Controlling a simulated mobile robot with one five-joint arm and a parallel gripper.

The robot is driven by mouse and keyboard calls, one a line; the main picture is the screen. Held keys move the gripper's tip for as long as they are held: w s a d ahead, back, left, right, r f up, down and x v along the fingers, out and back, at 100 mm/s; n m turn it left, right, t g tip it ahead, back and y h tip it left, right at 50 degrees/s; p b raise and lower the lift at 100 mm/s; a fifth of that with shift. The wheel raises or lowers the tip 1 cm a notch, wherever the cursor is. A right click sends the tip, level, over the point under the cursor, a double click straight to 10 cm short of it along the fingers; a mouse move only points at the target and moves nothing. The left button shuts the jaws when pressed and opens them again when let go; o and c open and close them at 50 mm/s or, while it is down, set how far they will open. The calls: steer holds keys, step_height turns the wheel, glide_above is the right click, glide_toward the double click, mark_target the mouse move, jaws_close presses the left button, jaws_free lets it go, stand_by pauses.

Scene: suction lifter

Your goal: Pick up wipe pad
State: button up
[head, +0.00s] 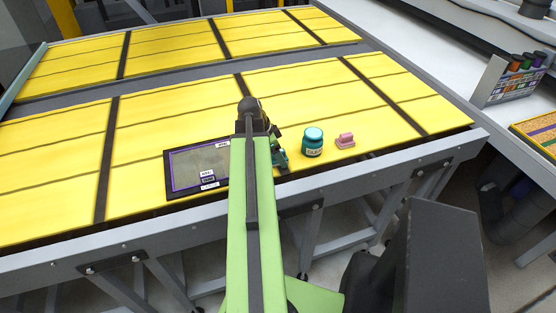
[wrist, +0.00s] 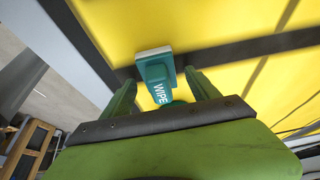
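The wipe pad (wrist: 153,72) has a teal body marked "WIPE" and a pale base. In the wrist view it is on the yellow table top by a dark strip, between my gripper's fingers. My gripper (wrist: 161,76) is open, with a visible gap on each side of the pad. In the head view my arm hides most of this spot. Only a small patch of teal and green shows beside the arm's end, and I cannot tell pad from finger there.
The table's grey front rail (head: 130,243) is close. The yellow top behind is clear.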

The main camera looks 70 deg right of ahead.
steer(key=c, duration=1.3)
steer(key=shift+r, duration=0.15)
steer(key=shift+c, duration=0.2)
